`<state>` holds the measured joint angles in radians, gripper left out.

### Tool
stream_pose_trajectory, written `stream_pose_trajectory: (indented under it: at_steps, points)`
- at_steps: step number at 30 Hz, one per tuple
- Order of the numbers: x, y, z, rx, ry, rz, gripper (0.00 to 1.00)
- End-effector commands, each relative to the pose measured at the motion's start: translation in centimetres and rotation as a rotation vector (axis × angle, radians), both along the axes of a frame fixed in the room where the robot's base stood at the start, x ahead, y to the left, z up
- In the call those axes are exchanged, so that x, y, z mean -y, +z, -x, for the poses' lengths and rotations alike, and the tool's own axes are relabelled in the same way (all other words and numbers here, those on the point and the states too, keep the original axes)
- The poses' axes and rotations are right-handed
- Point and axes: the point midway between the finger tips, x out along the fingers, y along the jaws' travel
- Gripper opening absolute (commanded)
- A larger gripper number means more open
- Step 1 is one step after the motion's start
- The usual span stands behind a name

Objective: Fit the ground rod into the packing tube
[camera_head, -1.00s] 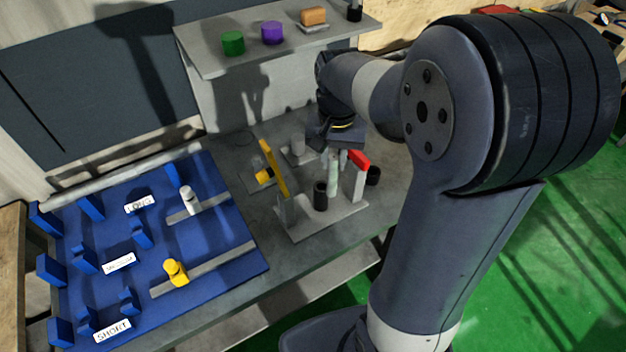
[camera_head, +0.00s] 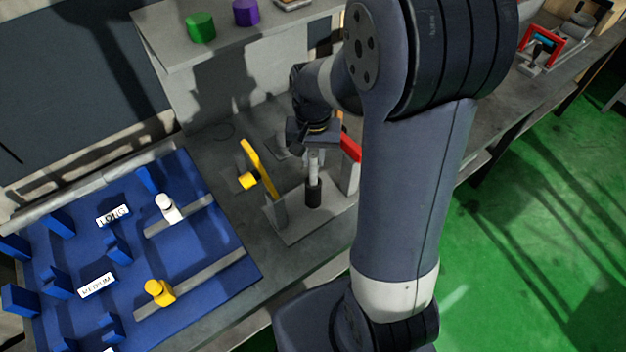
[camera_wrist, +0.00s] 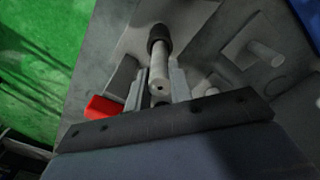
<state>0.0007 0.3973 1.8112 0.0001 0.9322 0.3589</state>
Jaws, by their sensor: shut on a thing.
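The ground rod (camera_head: 313,163) is a slim grey cylinder, upright under my gripper (camera_head: 314,152), which is shut on it. The packing tube (camera_head: 313,194) is a short dark cylinder standing directly below the rod on a grey fixture base (camera_head: 299,230). In the wrist view, the rod (camera_wrist: 160,72) lies between the fingers of my gripper (camera_wrist: 157,80), its near end face showing. Its far end meets the dark tube (camera_wrist: 158,38), and the two look lined up. I cannot tell how far, if at all, the rod is inside the tube.
A yellow upright plate (camera_head: 264,170) stands left of the tube, and a red-topped post (camera_head: 350,148) stands to its right, close to my arm. A blue sorting board (camera_head: 190,265) lies at left. A shelf (camera_head: 172,48) with green and purple cylinders is behind.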

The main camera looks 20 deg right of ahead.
Motion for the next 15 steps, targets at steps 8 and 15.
stream_pose_trajectory:
  at_steps: [8,15]
  points:
    - [0.0,-2.5,0.0,0.000,0.000,0.000,0.00]
    - [0.0,-4.3,0.0,0.000,0.000,0.000,0.00]
